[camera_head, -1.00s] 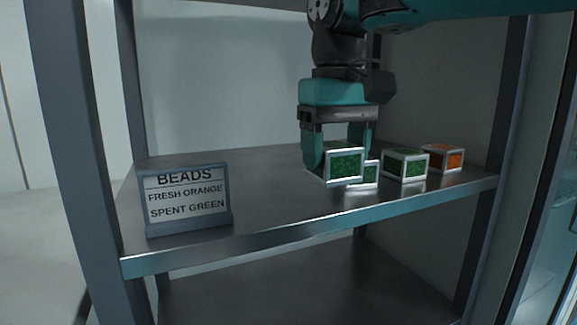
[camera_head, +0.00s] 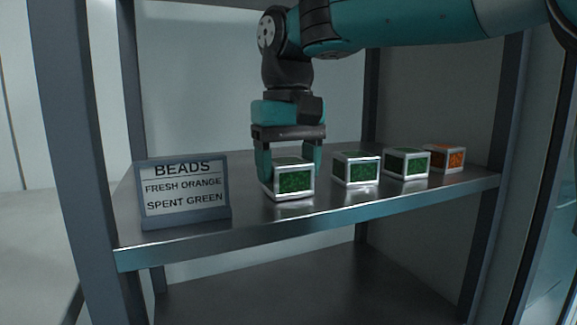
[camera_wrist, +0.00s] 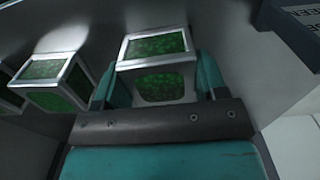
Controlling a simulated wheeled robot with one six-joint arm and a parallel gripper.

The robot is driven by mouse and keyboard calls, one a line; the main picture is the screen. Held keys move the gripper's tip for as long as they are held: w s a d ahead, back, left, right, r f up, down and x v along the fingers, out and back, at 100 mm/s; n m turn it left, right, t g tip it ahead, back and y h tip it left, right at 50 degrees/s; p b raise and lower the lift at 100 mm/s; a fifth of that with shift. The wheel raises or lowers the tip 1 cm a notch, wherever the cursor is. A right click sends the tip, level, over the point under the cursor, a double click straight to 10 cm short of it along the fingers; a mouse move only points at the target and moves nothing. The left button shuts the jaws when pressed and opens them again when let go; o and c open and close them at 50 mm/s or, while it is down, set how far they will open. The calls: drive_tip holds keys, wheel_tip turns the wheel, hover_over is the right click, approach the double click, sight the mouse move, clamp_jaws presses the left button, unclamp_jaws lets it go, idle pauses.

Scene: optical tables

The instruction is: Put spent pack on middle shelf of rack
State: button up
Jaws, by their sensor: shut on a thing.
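My gripper (camera_head: 290,172) is shut on a green-filled pack (camera_head: 294,183) with a silver frame. The held pack is at or just above the shelf (camera_head: 330,210), near its front edge; I cannot tell whether it touches. It also shows between the fingers in the wrist view (camera_wrist: 158,65). To its right stand two more green packs, a nearer one (camera_head: 357,169) and a farther one (camera_head: 407,163). An orange pack (camera_head: 446,158) stands at the right end. The nearer green pack also shows left of the fingers in the wrist view (camera_wrist: 52,80).
A sign (camera_head: 184,192) reading "BEADS, FRESH ORANGE, SPENT GREEN" stands on the shelf left of my gripper. Rack posts rise at the left (camera_head: 75,150) and right (camera_head: 483,230). A lower shelf (camera_head: 300,285) looks empty. Bare shelf lies between sign and held pack.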

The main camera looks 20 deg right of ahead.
sight(288, 161)
drive_tip(key=o, duration=1)
wheel_tip(288, 161, up, 8)
drive_tip(key=p, duration=0.4)
drive_tip(key=shift+f, duration=0.15)
